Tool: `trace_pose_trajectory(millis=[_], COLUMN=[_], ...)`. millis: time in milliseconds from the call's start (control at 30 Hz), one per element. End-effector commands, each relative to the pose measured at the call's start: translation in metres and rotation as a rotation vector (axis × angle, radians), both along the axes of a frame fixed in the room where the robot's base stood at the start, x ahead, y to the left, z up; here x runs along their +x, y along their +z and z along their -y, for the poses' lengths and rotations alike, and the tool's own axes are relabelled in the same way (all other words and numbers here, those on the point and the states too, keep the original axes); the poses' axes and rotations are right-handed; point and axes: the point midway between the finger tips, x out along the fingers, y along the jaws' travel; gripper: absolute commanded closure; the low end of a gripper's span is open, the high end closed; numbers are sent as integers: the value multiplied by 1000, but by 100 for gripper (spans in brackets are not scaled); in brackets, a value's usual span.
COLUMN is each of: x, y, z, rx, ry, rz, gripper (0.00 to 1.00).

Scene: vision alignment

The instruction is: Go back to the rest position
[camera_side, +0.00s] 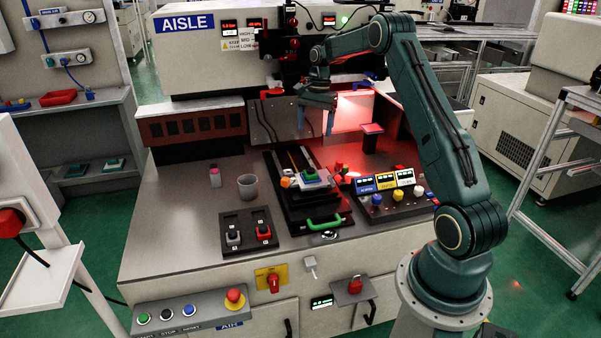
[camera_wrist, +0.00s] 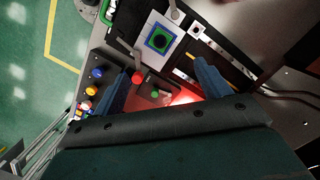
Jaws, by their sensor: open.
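My gripper (camera_side: 315,118) is raised above the back of the workbench in the side view, with its blue fingers pointing down. In the wrist view my gripper (camera_wrist: 160,88) has its two blue fingers wide apart with nothing between them. Below and in front of it is a black stage (camera_side: 302,208) with a green handle. A small block with green and blue layers (camera_side: 311,175) lies on the stage; in the wrist view it shows as a green and blue square (camera_wrist: 159,40) on a white plate. The gripper is apart from it.
A control box with coloured knobs (camera_side: 391,194) stands right of the stage. A grey cup (camera_side: 248,187) and a black panel with two switches (camera_side: 248,232) are at left. A red-topped post (camera_side: 372,130) and the dark head of the machine (camera_side: 291,50) are close to the gripper.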

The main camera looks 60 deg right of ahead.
Motion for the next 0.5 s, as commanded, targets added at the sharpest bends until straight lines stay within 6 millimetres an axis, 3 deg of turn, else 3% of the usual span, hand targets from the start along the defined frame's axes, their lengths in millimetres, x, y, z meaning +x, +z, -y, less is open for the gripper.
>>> trace_pose_trajectory(millis=[267,500], x=[1,4], y=[7,41], z=[-6,-38], rx=[-5,-34], ry=[19,121], rz=[7,45], gripper=[24,24])
